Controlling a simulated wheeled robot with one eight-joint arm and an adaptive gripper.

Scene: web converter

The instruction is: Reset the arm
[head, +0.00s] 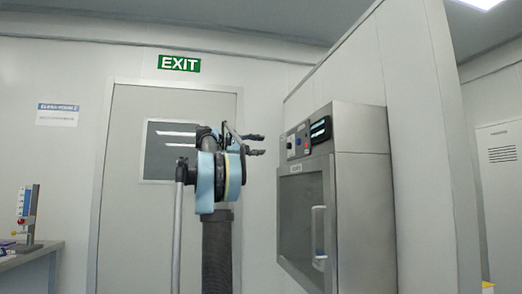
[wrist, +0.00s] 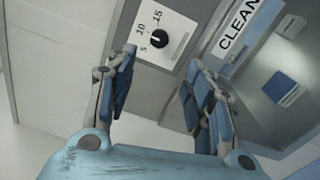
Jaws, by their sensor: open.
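My arm rises in the middle of the head view, with blue and black joints. My gripper (head: 258,145) is at its top, pointing right toward the steel cabinet, with its two dark fingers apart. In the wrist view my gripper (wrist: 160,72) is open, with blue-padded fingers and nothing between them. Beyond the fingers, a white dial plate with a black knob (wrist: 159,40) reads 5, 10 and 15. A label reading CLEAN (wrist: 238,28) is to its right. I cannot tell the exact gap between the fingers and the cabinet.
The steel cabinet (head: 358,215) hangs on the wall at right, with a control panel (head: 308,138) and a white door handle (head: 319,238). A grey door (head: 128,190) under an EXIT sign (head: 179,63) is behind my arm. A table (head: 30,257) with a small device is at left.

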